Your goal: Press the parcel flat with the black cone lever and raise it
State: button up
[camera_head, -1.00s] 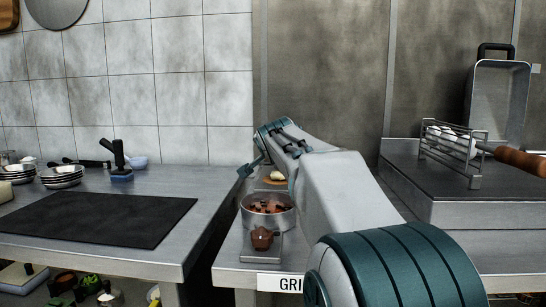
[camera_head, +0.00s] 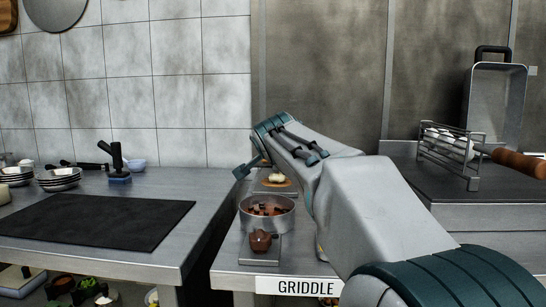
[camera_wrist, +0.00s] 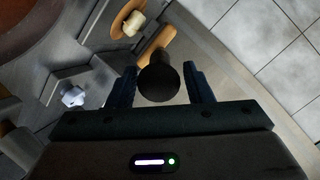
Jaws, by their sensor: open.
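A black rounded knob (camera_wrist: 158,80), seen end-on in the wrist view, looks like the tip of the cone lever. An orange-brown wooden piece extends behind it. My gripper (camera_wrist: 160,75) is open, with one dark finger on each side of the knob; I cannot tell whether they touch it. A pale parcel (camera_wrist: 132,23) sits on a round wooden disc in the wrist view. In the head view the parcel (camera_head: 277,178) shows beyond the pot, below my gripper. The lever is not clearly visible in the head view; my arm covers that area.
The left counter holds a black mat (camera_head: 95,222), a black-handled tool with blue base (camera_head: 119,178) and stacked bowls (camera_head: 59,184). A wire rack (camera_head: 452,152) stands right.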

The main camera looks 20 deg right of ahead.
jog(key=v, duration=0.9)
jog(key=shift+s+p, duration=0.2)
jog(key=shift+p, duration=0.15)
